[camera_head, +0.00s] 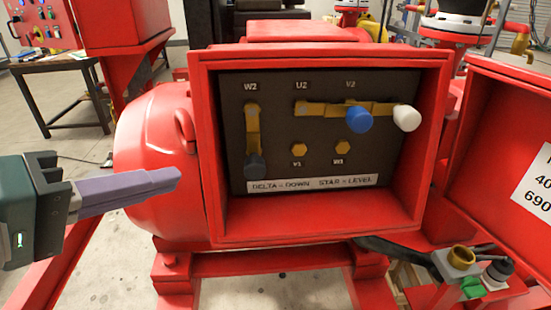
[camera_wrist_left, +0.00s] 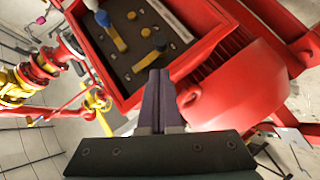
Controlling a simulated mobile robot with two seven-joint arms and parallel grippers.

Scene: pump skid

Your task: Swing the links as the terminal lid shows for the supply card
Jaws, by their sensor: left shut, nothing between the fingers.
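The open red terminal box (camera_head: 320,226) holds three brass links on a dark board. The W2 link (camera_head: 252,125) hangs down from W2 to a dark grey knob (camera_head: 255,166). The U2 link (camera_head: 313,109) lies level to the right, with a blue knob (camera_head: 359,120). The V2 link (camera_head: 382,108) lies level to the right, with a white knob (camera_head: 407,117). The lid (camera_head: 490,150) stands open at right; its white card (camera_head: 536,182) is cut off, showing "40" and "690". My left gripper (camera_head: 178,179) is shut and empty, left of the box; its fingers (camera_wrist_left: 156,85) show near the box's edge.
A label strip (camera_head: 312,184) reads "DELTA – DOWN STAR – LEVEL". Bare bolts V1 (camera_head: 299,149) and W1 (camera_head: 342,147) sit below the links. The red motor body (camera_head: 155,160) lies behind my left fingers. Fittings (camera_head: 465,262) stand below the lid.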

